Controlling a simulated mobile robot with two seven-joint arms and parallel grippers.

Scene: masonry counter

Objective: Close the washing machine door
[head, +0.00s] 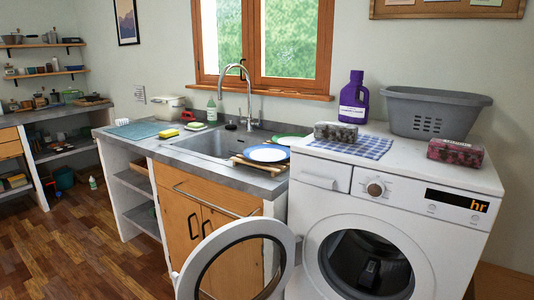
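The white washing machine (326,209) stands at the right, with its front towards me. Its round door (287,268) is open, swung out to the left on the hinge (298,247) at the left side of the drum opening. The door's lower part is cut off by the picture's bottom edge. The drum opening (366,264) is uncovered and dark inside; a dark shape inside is too unclear to name. Neither of my grippers is in view.
The counter (232,180) with a sink (210,143) and wooden cabinet doors (184,218) stands left of the machine, behind its open door. A purple bottle (354,98) and a grey basket (432,110) stand on the machine. Wooden floor (100,255) is clear at left.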

